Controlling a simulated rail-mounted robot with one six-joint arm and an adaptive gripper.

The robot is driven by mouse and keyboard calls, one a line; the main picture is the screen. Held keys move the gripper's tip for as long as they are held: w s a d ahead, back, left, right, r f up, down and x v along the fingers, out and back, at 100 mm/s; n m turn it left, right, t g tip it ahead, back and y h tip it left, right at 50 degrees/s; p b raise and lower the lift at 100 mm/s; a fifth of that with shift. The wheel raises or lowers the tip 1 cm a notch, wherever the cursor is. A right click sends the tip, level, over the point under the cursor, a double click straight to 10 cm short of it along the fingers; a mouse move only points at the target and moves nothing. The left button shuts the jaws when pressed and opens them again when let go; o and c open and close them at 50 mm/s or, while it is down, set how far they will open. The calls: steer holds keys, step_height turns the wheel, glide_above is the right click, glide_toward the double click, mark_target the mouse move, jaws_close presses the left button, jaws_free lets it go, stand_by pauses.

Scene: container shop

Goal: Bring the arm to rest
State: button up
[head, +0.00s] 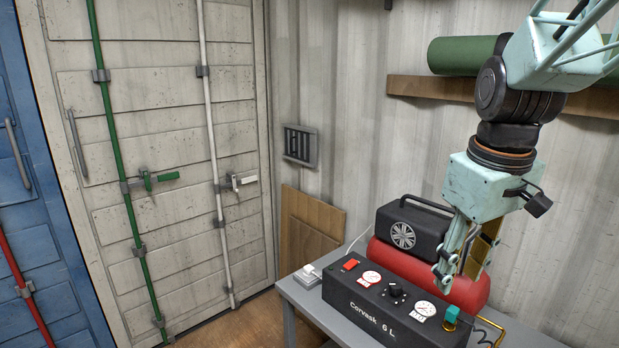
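My gripper (462,276) hangs from the pale teal arm at the right, fingers pointing down. It is in front of the red tank and above the right part of the black compressor panel. Its two fingers are apart, with yellowish pads on the inner side, and I see nothing held between them. The black panel (352,300), lettered "Corvask 6 L", has a red switch (351,264), two white gauges (372,278), a dark knob (396,290) and a teal part (452,314). The red tank (400,262) lies behind it, partly hidden by my gripper.
The compressor stands on a grey table (308,305) by the corrugated wall. A wooden shelf (430,88) bearing a green roll (460,54) runs behind my arm. The white container door (160,140) is at left, with green and white lock rods. Bare floor (250,322) lies before it.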

steer(key=s+a+m+t+b, duration=0.1)
steer(key=s+a+m+b, duration=0.1)
steer(key=s, duration=0.9)
steer(key=s+a+m+t+b, duration=0.1)
steer(key=s+a, duration=0.3)
steer(key=s, duration=0.8)
steer(key=shift+a+f+m+b, duration=0.15)
steer(key=shift+a+m+b, duration=0.25)
steer(key=shift+m+b, duration=0.3)
